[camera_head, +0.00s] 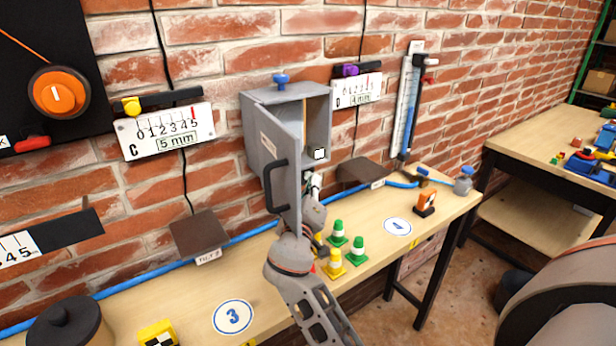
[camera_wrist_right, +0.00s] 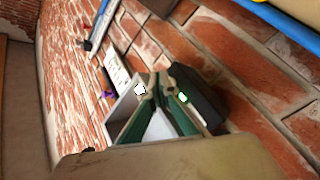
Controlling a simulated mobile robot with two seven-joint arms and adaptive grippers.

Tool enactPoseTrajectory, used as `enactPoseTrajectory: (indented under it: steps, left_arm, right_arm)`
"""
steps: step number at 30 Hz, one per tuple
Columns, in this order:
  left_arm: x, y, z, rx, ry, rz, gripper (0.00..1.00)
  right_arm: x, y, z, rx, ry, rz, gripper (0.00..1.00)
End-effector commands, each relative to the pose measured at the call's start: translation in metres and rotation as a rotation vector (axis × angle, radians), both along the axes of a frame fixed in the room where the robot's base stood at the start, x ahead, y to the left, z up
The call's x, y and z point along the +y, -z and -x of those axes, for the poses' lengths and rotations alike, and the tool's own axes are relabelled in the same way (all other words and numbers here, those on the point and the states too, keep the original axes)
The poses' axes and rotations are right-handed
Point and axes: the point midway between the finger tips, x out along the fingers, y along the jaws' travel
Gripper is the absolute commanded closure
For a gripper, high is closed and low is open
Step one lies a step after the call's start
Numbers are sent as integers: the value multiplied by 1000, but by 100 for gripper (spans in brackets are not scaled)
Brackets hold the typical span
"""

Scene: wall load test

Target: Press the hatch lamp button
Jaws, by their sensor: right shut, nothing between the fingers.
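The hatch is a grey wall box (camera_head: 315,105) with its door (camera_head: 272,150) swung open toward me, a black handle on the door. A small white square piece (camera_head: 320,154), which looks like the lamp button, shows at the box's opening; a similar white piece shows in the right wrist view (camera_wrist_right: 140,90). My right gripper (camera_head: 314,182) is shut and empty, just below the white piece and beside the door's lower edge. In the right wrist view its fingertips (camera_wrist_right: 158,82) lie close to the white piece; I cannot tell whether they touch. My left gripper is out of view.
Green cones (camera_head: 338,232) and a yellow cone (camera_head: 334,263) stand on the workbench (camera_head: 280,285) by my right arm. A blue hose (camera_head: 255,233) runs along the wall. White scales (camera_head: 166,131) hang left of the box. A second table (camera_head: 530,150) stands at right.

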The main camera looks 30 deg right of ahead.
Motion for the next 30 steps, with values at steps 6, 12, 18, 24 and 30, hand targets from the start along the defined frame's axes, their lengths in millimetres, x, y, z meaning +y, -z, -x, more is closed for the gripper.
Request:
enactPoseTrajectory:
  steps: [6, 12, 18, 24, 30]
  left_arm:
    - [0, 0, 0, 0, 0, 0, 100]
    - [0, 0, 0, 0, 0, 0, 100]
    - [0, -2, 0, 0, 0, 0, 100]
    - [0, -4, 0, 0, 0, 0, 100]
    - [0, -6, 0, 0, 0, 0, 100]
  right_arm:
    - [-1, 0, 10, -1, 0, -1, 100]
    - [-1, 0, 10, -1, 0, -1, 100]
    - [-1, 1, 16, 1, 0, -1, 100]
    - [-3, 0, 35, 1, 1, 0, 100]
    - [-4, 1, 53, 2, 0, 0, 100]
